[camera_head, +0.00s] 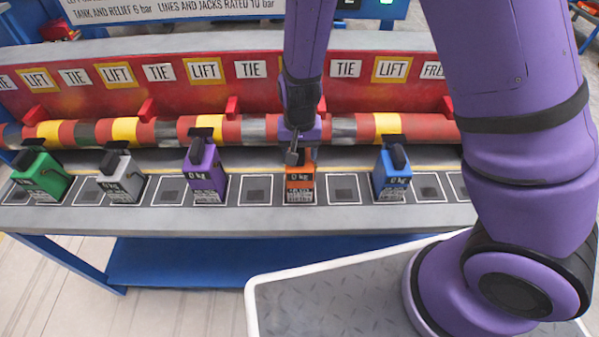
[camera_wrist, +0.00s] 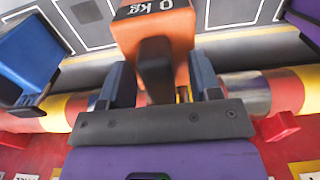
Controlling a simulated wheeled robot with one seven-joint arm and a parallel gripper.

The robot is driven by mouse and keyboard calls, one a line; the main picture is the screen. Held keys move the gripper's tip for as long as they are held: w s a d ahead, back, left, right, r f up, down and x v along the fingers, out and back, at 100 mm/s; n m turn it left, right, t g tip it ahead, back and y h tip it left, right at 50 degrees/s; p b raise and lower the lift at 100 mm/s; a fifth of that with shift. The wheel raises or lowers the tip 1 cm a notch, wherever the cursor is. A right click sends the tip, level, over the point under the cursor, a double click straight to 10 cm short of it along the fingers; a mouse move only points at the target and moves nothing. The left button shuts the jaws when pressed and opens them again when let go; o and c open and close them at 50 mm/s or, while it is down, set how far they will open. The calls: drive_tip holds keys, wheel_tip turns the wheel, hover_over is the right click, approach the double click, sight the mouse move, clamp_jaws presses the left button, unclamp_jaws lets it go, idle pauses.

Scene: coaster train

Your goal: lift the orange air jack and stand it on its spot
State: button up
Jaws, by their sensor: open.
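The orange air jack (camera_head: 300,187) stands upright on the grey bench in the row of jacks, with a "0 kg" label on its front. In the wrist view the orange jack (camera_wrist: 165,38) fills the top middle, its dark handle pointing towards the camera. My gripper (camera_head: 297,150) is at the top of the orange jack. In the wrist view my gripper (camera_wrist: 160,78) is open, with one finger on each side of the jack's upper part. Whether the fingers touch it I cannot tell. Which marked spot belongs to the orange jack is not clear.
Green (camera_head: 40,176), grey (camera_head: 121,178), purple (camera_head: 205,175) and blue (camera_head: 392,176) jacks share the row. Empty marked squares (camera_head: 256,191) (camera_head: 343,189) flank the orange jack. A striped pipe (camera_head: 225,131) runs behind, under a red panel (camera_head: 130,100) with LIFT and TIE signs.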

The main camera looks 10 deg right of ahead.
clamp_jaws()
idle(1.4)
